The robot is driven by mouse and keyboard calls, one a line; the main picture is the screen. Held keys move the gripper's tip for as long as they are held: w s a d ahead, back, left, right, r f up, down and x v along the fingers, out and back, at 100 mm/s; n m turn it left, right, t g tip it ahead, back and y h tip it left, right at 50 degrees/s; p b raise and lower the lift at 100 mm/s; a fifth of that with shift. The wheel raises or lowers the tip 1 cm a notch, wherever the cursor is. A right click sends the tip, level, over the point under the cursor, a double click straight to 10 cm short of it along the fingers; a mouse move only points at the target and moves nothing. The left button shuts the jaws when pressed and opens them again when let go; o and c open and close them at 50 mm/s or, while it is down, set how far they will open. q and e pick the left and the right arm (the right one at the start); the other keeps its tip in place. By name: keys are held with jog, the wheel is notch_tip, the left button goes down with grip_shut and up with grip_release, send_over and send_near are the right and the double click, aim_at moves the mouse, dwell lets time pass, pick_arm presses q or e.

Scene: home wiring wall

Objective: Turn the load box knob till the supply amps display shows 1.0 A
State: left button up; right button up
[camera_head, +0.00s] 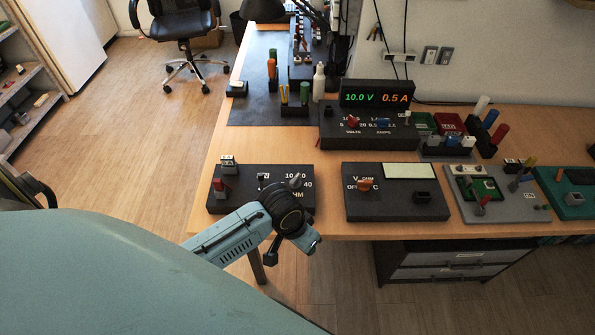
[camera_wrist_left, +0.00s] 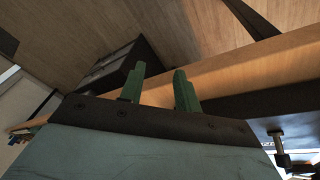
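The supply (camera_head: 368,124) shows 10.0 V in green and 0.5 A in orange on its display (camera_head: 376,95). The dark load box (camera_head: 232,204) lies near the table's front edge, with resistance numbers and OHM on its top. Its grey knob (camera_head: 296,181) stands at its right side. My left gripper (camera_head: 306,241) is in front of the load box, past the table edge, apart from the knob; its fingers are hard to make out there. In the left wrist view, its two green fingers (camera_wrist_left: 159,80) are apart with nothing between them. My right gripper is not in view.
A meter box (camera_head: 397,209) with an orange knob stands right of the load box. A red post (camera_head: 219,187) and a small block (camera_head: 228,163) are at the load box's left. A drawer unit (camera_head: 455,263) is below the table. Bare wood shows behind the load box.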

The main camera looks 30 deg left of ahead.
pick_arm(q)
jog(key=w+a+r+g, duration=0.1)
jog(key=w+a+r, duration=0.2)
jog(key=w+r, duration=0.55)
jog(key=n+g+y, duration=0.1)
jog(key=n+y, duration=0.1)
jog(key=n, duration=0.1)
send_near(297, 175)
notch_tip(297, 175, down, 9)
jog(key=shift+w+r+b, duration=0.1)
jog(key=shift+r+b, duration=0.05)
jog(key=shift+b, duration=1)
jog(key=shift+c, duration=0.2)
grip_shut()
